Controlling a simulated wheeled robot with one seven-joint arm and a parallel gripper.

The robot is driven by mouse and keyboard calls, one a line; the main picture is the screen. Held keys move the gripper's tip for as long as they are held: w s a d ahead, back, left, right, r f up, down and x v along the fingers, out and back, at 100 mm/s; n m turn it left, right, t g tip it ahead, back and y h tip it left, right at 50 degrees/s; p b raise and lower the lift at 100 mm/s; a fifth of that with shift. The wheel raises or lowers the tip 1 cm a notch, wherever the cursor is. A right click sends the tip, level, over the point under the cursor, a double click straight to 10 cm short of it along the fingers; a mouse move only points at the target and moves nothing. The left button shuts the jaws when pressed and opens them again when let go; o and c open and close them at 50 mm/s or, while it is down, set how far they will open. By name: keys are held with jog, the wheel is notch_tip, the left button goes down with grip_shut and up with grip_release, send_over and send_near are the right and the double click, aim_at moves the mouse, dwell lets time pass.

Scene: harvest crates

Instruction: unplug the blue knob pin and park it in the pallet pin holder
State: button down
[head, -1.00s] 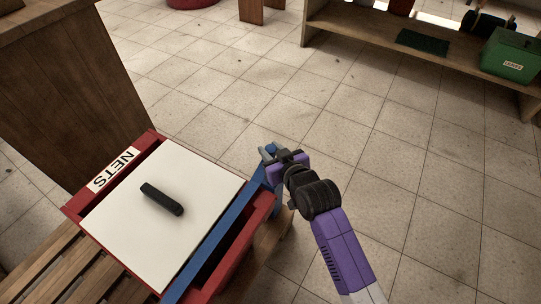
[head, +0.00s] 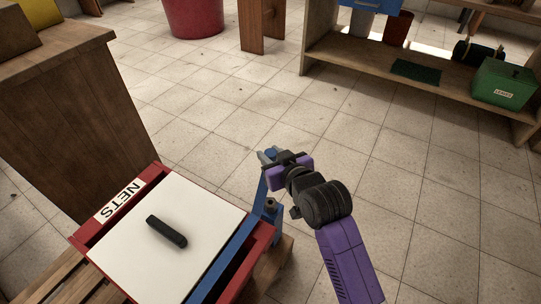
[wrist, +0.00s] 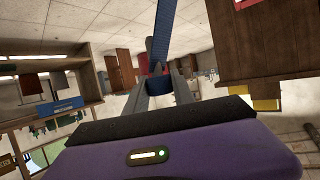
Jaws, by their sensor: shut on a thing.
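The blue piece (wrist: 158,84) also shows between the two grey fingers in the wrist view. A long blue strip runs from it toward the top of that view; I cannot tell whether it is joined to the piece. In the head view a blue bar (head: 228,256) lies along the crate's right side, and a blue bracket (head: 270,226) stands at its corner. I cannot make out the pin holder.
The red NETS crate (head: 83,237) has a white lid (head: 195,215) with a black handle (head: 166,231) and rests on a slatted pallet (head: 70,281). A wooden cabinet (head: 85,120) stands behind it. A shelf (head: 430,85) with a green box (head: 503,82) is at the back right. Tiled floor is clear between.

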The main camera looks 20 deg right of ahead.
aim_at(270, 153)
jog(key=shift+r, duration=0.1)
jog(key=shift+r+p, duration=2.7)
jog(key=shift+p, duration=0.1)
